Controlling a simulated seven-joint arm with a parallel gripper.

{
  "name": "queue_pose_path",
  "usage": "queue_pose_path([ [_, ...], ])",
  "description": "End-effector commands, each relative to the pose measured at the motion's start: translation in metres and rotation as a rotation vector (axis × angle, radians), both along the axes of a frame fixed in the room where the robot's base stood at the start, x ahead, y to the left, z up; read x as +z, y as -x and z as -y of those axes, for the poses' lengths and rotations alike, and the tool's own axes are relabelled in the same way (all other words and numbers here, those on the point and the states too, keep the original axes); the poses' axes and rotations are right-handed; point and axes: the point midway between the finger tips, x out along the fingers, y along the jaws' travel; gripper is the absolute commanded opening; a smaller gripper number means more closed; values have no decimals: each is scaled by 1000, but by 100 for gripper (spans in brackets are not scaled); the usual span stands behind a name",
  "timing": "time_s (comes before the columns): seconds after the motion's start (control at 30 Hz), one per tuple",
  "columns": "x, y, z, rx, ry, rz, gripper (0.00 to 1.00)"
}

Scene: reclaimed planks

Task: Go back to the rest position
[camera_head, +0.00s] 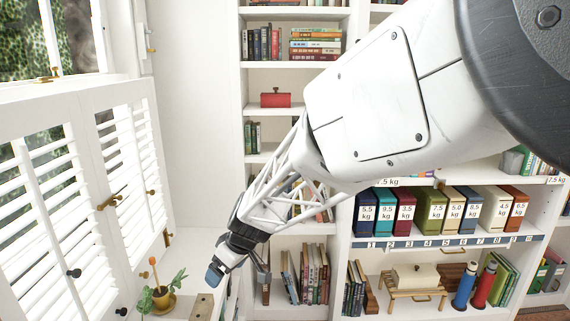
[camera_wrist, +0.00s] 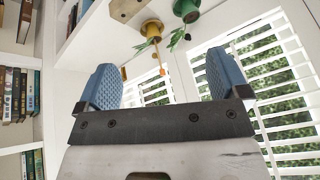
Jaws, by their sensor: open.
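My arm reaches from the upper right down to the lower left in the head view. My gripper (camera_head: 222,272) is near the window sill, above and right of a small potted plant. In the wrist view my gripper (camera_wrist: 162,86) shows two blue ridged fingers spread wide apart. Nothing is between them. The arm hides part of the bookcase behind it.
A yellow pot (camera_head: 162,298) with a plant and a wooden block (camera_head: 203,307) stand on the sill. A green pot (camera_wrist: 187,10) shows in the wrist view. White shutters (camera_head: 130,165) are left. The bookcase (camera_head: 245,90) holds books and kg-labelled boxes (camera_head: 431,209).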

Motion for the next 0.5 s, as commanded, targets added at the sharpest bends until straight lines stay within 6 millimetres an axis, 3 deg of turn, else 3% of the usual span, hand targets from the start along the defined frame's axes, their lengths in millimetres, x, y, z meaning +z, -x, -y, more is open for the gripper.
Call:
queue_pose_path([
  [0.03,12,7,19,-37,7,-5,93],
  [0.2,43,33,77,-173,41,-35,93],
  [0.5,80,95,173,-432,105,-78,93],
])
